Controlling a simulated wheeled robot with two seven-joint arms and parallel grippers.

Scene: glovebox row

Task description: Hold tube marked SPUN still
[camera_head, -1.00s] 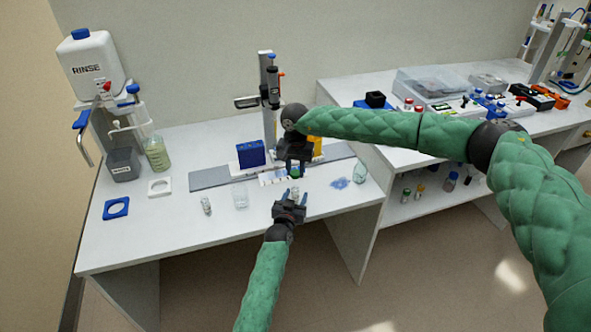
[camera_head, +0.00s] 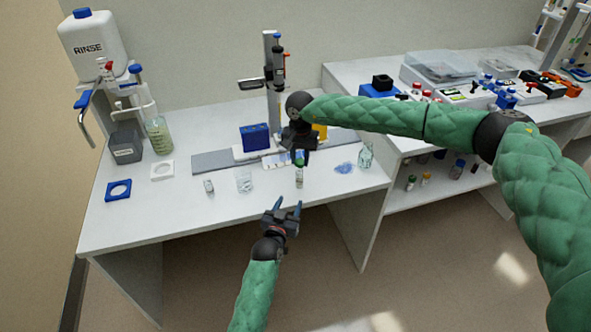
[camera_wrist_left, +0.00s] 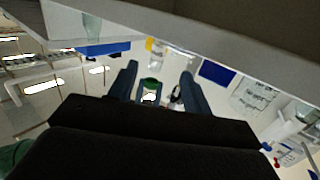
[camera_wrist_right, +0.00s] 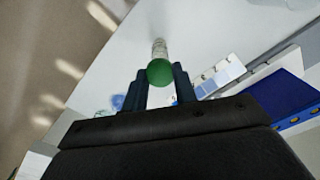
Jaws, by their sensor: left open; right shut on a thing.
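A clear tube with a green cap (camera_head: 299,178) is upright over the front part of the bench; no marking on it can be read. My right gripper (camera_head: 300,158) comes down from above and is shut on the tube's green cap. The right wrist view shows the round green cap (camera_wrist_right: 160,72) between the fingertips, with the clear body beyond. My left gripper (camera_head: 288,205) is open and empty, in front of the tube and apart from it. The left wrist view shows the tube (camera_wrist_left: 149,90) beyond and between the spread fingers. Whether the tube touches the bench I cannot tell.
A clear beaker (camera_head: 244,181) and a small vial (camera_head: 209,187) stand left of the tube. A blue patch (camera_head: 344,168) and a glass bottle (camera_head: 365,156) are at right. A stand (camera_head: 275,85) and a blue box (camera_head: 255,138) are behind.

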